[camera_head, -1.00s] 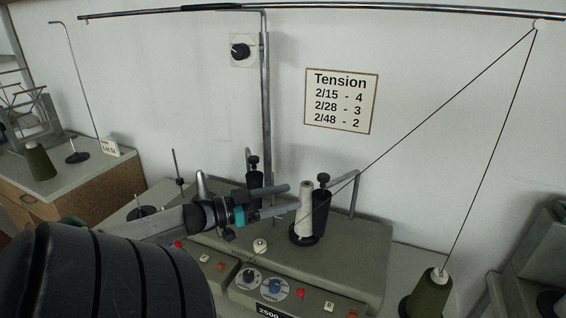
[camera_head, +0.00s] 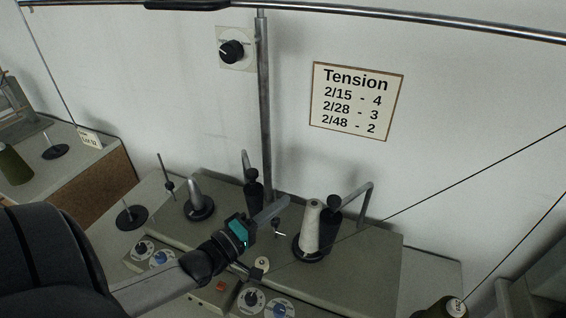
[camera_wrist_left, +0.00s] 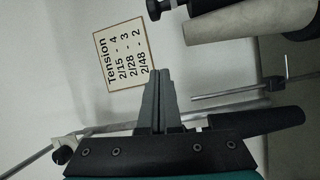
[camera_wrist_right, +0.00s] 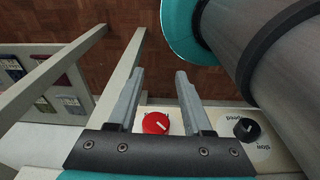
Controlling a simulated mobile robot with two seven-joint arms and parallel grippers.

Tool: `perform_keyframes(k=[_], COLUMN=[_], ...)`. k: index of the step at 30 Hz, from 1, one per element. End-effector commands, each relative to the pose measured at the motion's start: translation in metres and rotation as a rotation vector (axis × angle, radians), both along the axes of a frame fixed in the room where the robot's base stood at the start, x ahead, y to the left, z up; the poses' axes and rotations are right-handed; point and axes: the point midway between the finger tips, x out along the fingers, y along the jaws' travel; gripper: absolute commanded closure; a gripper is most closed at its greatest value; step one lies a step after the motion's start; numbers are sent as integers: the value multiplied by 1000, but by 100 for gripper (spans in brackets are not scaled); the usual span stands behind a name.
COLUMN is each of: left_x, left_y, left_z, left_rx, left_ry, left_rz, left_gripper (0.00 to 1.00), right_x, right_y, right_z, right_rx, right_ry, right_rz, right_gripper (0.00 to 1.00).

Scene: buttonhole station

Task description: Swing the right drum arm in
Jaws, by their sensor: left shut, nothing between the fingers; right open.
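The right drum arm is a bent grey rod (camera_head: 358,190) with a black drum (camera_head: 331,218) and a round black knob on top. The drum stands just behind the white yarn cone (camera_head: 312,226), partly hidden by it. My left gripper (camera_head: 282,206) is shut and empty, left of the cone, with a small gap to it in the picture. In the left wrist view its fingertips (camera_wrist_left: 158,74) point past a black knob (camera_wrist_left: 153,9) and the pale cone (camera_wrist_left: 235,23) at the top. My right gripper (camera_wrist_right: 158,74) is open and empty, seen only in its wrist view.
Another black drum (camera_head: 254,193) stands behind my left gripper, beside the upright pole (camera_head: 265,110). A thin thread crosses at right, above a dark green cone (camera_head: 440,308). A red knob (camera_wrist_right: 155,123) and a black dial (camera_wrist_right: 246,129) lie near my right gripper.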

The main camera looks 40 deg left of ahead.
Motion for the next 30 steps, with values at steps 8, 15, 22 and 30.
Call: perform_keyframes(k=[8, 15, 22, 30], left_x=[16, 49, 80, 92], left_y=[-11, -15, -20, -39], left_z=[1, 3, 5, 3], left_rx=[-48, -43, -42, -46], left_ry=[10, 7, 7, 14], left_rz=[-6, -6, -5, -6], left_gripper=[100, 100, 100, 100], right_x=[-39, -45, -29, -28], right_y=[-22, -28, -24, -14], right_z=[0, 1, 2, 11], right_rx=[-32, -40, -33, -20], right_ry=[65, 73, 46, 45], right_rz=[5, 5, 3, -1], right_gripper=[50, 50, 50, 50])
